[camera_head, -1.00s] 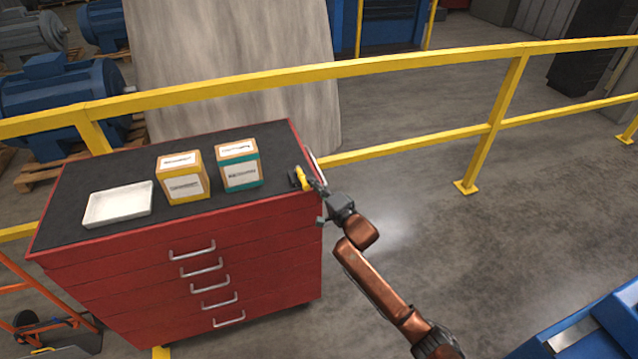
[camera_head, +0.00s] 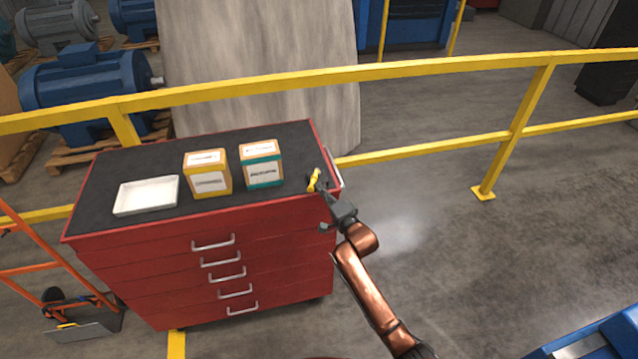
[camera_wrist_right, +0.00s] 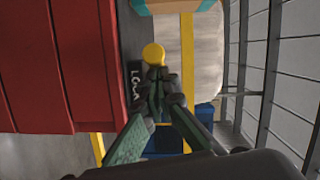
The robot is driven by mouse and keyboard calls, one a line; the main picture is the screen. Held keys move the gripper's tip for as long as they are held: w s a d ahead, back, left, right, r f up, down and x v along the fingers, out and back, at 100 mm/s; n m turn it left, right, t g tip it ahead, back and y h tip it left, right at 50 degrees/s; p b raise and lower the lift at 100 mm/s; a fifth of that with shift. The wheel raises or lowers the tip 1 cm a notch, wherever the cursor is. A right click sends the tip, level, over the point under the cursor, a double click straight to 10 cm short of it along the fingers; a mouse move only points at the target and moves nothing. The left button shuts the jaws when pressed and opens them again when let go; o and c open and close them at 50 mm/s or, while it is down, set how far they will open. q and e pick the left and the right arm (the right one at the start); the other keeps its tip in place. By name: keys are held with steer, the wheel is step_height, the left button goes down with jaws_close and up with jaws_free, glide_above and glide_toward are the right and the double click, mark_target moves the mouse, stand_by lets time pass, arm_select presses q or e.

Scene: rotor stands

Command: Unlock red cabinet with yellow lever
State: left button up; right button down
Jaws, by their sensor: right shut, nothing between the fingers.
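The red cabinet (camera_head: 215,252) stands left of centre with its drawers shut. The yellow lever (camera_head: 314,180) sits at the right front of its dark top and leans with its upper end to the right. My right gripper (camera_head: 324,189) reaches in from the lower right, its fingertips close against the lever. In the right wrist view the lever shows as a round yellow end (camera_wrist_right: 153,54) just beyond the shut fingertips (camera_wrist_right: 158,74). Nothing shows between the fingers. Whether they touch the lever is unclear. My left gripper is not in view.
On the cabinet top stand a white tray (camera_head: 147,195), a yellow-banded box (camera_head: 208,174) and a green-banded box (camera_head: 261,164). A metal side handle (camera_head: 335,170) is beside the lever. A yellow railing (camera_head: 400,69) runs behind. Floor to the right is open.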

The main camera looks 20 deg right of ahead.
steer(key=shift+w+a+r+p, duration=0.1)
steer(key=shift+w+a+p, duration=0.1)
steer(key=shift+a+p, duration=0.35)
steer(key=shift+w+a+p, duration=0.15)
steer(key=shift+a+p, duration=0.15)
steer(key=shift+a, duration=0.35)
steer(key=w+a+p, duration=0.1)
steer(key=a, duration=0.1)
steer(key=w+a, duration=0.1)
steer(key=shift+a+r+p, duration=0.15)
steer(key=shift+a+p, duration=0.2)
steer(key=shift+p, duration=0.05)
steer(key=shift+w+a+r, duration=0.1)
steer(key=shift+a+r, duration=0.05)
steer(key=shift+a, duration=0.1)
steer(key=d+v, duration=0.1)
steer(key=v, duration=1.1)
steer(key=shift+f, duration=0.5)
